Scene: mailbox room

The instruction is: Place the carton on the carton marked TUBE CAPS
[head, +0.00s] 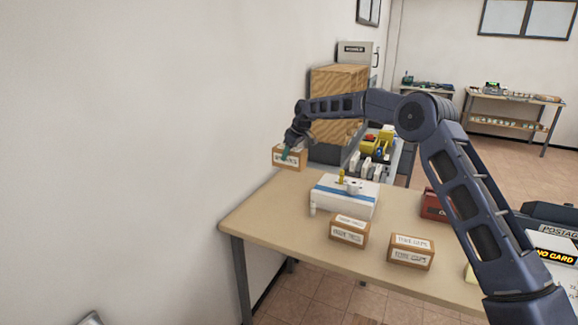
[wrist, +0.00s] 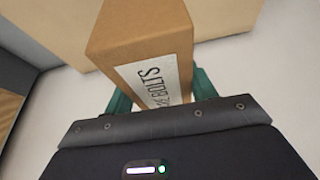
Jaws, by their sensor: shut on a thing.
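My gripper (head: 286,153) is shut on a brown carton (head: 297,162) and holds it up near the white wall, at the back left corner of the table. In the wrist view the held carton (wrist: 140,40) sits between the teal fingers (wrist: 160,97). Its white label ends in "BOLTS"; the start is partly hidden. The carton marked TUBE CAPS (head: 410,258) stands on the table near the front edge, with labels on its top and front. My gripper is well away from it, up and to the left. Nothing rests on its top.
Another labelled carton (head: 348,234) stands just left of the TUBE CAPS carton. Behind it is a white box with a blue stripe (head: 340,196). A red box (head: 434,206) and a postage device (head: 553,245) are to the right. The table's (head: 262,222) left end is clear.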

